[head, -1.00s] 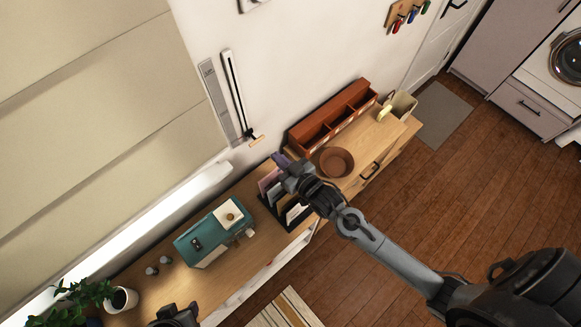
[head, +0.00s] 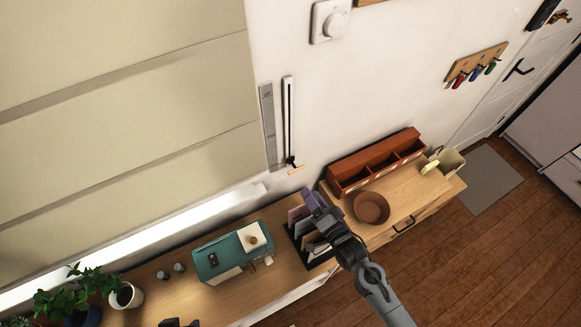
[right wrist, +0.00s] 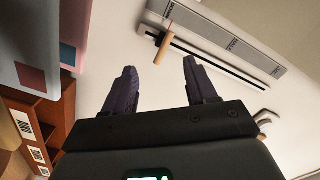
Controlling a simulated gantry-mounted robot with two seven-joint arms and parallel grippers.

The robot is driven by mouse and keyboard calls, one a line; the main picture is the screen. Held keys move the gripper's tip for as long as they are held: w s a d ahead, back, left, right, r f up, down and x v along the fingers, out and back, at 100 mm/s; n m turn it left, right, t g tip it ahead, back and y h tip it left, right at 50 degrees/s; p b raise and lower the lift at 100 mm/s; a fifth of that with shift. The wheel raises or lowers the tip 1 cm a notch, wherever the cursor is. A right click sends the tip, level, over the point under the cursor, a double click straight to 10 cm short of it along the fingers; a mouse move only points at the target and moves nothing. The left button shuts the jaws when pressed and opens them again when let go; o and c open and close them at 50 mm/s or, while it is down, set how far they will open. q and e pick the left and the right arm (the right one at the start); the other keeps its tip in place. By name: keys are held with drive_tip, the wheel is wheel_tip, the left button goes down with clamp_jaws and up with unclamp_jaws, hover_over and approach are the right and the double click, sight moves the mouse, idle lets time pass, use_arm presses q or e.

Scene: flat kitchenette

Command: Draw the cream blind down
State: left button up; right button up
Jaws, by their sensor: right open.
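The cream blind (head: 120,110) hangs in broad folds at the left of the head view, with a bright strip (head: 140,232) below its lower edge. Right of it, a black track (head: 288,120) on the wall carries a slider with a wooden handle (head: 297,170) at its lower end. My right gripper (head: 312,198) is below the handle, over the letter rack. In the right wrist view the open, empty fingers (right wrist: 160,68) point toward the wall, with the wooden handle (right wrist: 163,48) beyond the gap, not touched. Only a dark bit of my left gripper (head: 176,322) shows.
A letter rack (head: 300,232) stands under my right gripper. A brown bowl (head: 371,208) and a red-brown organiser (head: 375,160) stand right.

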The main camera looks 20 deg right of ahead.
sight(294, 166)
drive_tip(key=shift+m, duration=0.3)
drive_tip(key=w, duration=0.3)
drive_tip(key=w+a+p, duration=0.1)
drive_tip(key=w, duration=0.6)
drive_tip(key=shift+w+a+r, duration=0.2)
drive_tip(key=shift+w+r, duration=0.05)
drive_tip(key=shift+r, duration=0.1)
drive_tip(key=shift+w+a, duration=0.15)
drive_tip(key=shift+w, duration=0.65)
drive_tip(key=shift+c, duration=0.3)
clamp_jaws()
